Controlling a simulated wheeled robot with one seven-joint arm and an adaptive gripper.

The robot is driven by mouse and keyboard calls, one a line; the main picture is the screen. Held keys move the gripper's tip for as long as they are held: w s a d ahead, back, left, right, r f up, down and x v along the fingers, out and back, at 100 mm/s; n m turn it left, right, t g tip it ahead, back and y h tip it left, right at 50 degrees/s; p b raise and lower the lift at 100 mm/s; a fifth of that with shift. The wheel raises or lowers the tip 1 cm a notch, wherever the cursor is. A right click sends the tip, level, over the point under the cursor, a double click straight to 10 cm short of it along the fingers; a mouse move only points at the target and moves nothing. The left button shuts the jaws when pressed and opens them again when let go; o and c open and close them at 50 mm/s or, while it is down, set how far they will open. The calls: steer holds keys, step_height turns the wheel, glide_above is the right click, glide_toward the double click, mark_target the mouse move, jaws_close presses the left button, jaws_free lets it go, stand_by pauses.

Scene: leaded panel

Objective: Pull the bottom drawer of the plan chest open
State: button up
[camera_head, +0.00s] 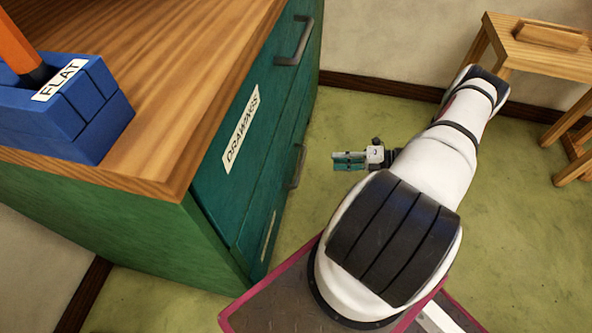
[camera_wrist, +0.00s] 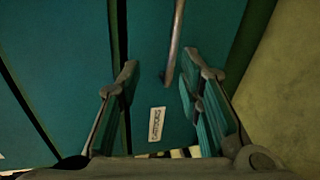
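The plan chest (camera_head: 160,232) is green with a wooden top and fills the left of the head view. Its teal upper drawer (camera_head: 215,170) bears a DRAWINGS label. The bottom drawer's grey handle (camera_head: 298,166) and pale label (camera_head: 270,232) show low on the front; the drawer looks shut. My gripper (camera_head: 342,160) is apart from the chest front, right of that handle. In the wrist view my gripper (camera_wrist: 161,62) is open and empty. A handle (camera_wrist: 173,45) appears between the fingertips, nearer the right one, with a label (camera_wrist: 157,124) beside it. Contact is not visible.
A blue block holder (camera_head: 75,125) marked FLAT, with an orange-handled tool (camera_head: 15,45), stands on the chest top. A wooden stool (camera_head: 545,45) with a wooden block stands at the right. Green floor (camera_head: 345,115) between chest and arm is clear.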

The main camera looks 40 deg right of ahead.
mark_target(301, 163)
steer(key=shift+m+t, duration=0.4)
steer(key=shift+m, duration=0.4)
steer(key=f+b+x, duration=0.1)
steer(key=x, duration=0.3)
steer(key=f+b+x, duration=0.1)
steer(key=x, duration=0.4)
steer(key=f+b+x, duration=0.1)
steer(key=x, duration=0.4)
steer(key=shift+s+b, duration=0.25)
steer(key=shift+b, duration=0.1)
jaws_close()
